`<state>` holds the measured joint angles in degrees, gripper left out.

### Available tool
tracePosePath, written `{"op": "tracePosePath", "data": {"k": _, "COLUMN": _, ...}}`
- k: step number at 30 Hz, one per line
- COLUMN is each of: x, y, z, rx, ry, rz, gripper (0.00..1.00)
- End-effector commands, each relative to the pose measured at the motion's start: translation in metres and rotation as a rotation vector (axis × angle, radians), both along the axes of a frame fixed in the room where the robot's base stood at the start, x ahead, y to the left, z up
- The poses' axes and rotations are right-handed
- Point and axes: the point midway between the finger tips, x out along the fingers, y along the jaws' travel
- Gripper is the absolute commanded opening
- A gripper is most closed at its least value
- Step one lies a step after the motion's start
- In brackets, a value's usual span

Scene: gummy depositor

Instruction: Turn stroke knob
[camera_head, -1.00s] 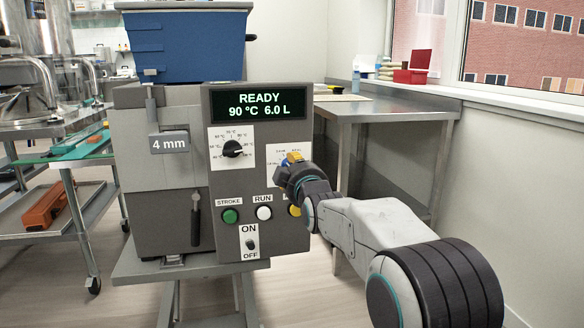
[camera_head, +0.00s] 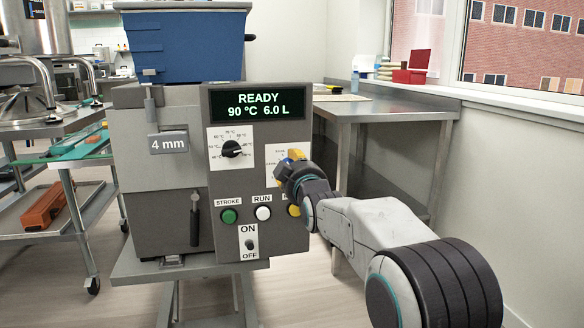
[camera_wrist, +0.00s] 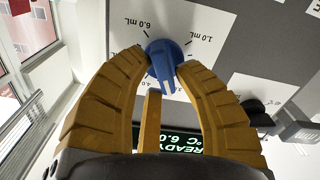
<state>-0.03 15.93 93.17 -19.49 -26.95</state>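The stroke knob is a blue round knob with a raised ridge (camera_wrist: 164,58) on a white dial plate. In the wrist view the marks "6.0 mL" and "1.0 mL" show at its upper left and upper right. The display (camera_head: 259,104) reads "READY 90 °C 6.0 L".
The temperature dial (camera_head: 232,148) is left of my gripper. Below are the green STROKE button (camera_head: 230,216), white RUN button (camera_head: 263,213), a partly covered yellow button (camera_head: 294,211) and the ON/OFF switch (camera_head: 250,244). A steel table (camera_head: 385,108) stands behind at the right.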

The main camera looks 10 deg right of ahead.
Motion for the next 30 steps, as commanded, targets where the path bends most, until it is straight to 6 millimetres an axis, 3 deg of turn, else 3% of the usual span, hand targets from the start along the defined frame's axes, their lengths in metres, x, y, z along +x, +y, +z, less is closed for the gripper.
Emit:
{"op": "tracePosePath", "data": {"k": 6, "x": 0.0, "y": 0.0, "z": -0.002, "rx": -0.001, "ry": 0.004, "rz": 0.0, "gripper": 0.46}}
{"op": "tracePosePath", "data": {"k": 17, "x": -0.004, "y": 0.0, "z": -0.002, "rx": -0.001, "ry": 0.005, "rz": 0.0, "gripper": 0.46}}
{"op": "tracePosePath", "data": {"k": 23, "x": -0.024, "y": 0.0, "z": -0.002, "rx": -0.001, "ry": 0.007, "rz": 0.0, "gripper": 0.46}}
{"op": "tracePosePath", "data": {"k": 30, "x": -0.063, "y": 0.0, "z": -0.001, "rx": -0.001, "ry": 0.004, "rz": 0.0, "gripper": 0.46}}
